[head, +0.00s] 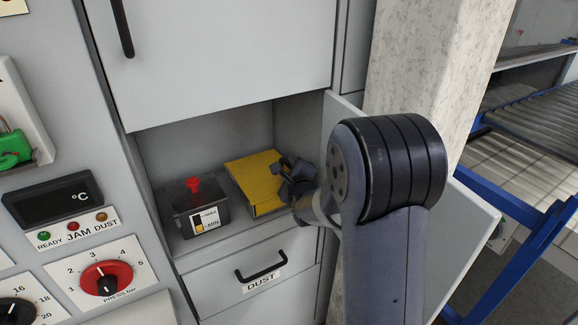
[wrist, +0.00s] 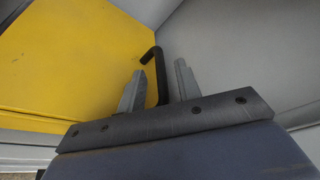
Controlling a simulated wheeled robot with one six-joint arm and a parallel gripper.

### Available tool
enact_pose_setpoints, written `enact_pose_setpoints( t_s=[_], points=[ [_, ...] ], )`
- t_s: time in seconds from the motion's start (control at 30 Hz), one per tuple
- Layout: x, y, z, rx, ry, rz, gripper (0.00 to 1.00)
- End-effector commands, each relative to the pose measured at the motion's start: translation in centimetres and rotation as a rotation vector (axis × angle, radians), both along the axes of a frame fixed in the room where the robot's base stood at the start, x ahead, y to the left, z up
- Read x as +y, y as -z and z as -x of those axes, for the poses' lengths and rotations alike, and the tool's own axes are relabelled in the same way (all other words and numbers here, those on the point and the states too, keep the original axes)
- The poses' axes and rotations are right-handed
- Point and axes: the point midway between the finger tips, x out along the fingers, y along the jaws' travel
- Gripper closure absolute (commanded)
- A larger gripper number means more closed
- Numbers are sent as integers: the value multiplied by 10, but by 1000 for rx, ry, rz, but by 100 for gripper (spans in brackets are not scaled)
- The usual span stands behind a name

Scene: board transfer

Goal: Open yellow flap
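The yellow flap (head: 252,178) lies inside the open compartment of the grey cabinet, right of a dark box. It fills the left of the wrist view (wrist: 65,60). A black bent handle (wrist: 157,72) stands at the flap's right edge in the wrist view. My gripper (head: 283,178) is at the flap's right side in the head view. In the wrist view its two grey fingers (wrist: 158,88) are apart, with the handle showing between them and visible gaps on both sides. My arm hides part of the compartment's right side in the head view.
The dark box (head: 201,212) with a red knob (head: 193,184) stands left of the flap. An open cabinet door (head: 474,212) is right of my arm, near a concrete pillar (head: 425,60). A control panel is at left.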

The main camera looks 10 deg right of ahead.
Motion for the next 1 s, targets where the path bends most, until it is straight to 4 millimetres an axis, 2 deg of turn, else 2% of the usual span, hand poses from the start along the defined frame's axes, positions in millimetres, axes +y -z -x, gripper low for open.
enact_pose_setpoints(
  t_s=[0.17,0.47,0.87,1.0],
  points=[
    [0,2,-11,0,0,0,67],
    [0,3,-12,0,0,0,67],
    [0,3,-12,0,0,0,99],
    [0,3,-12,0,0,0,100]
  ],
)
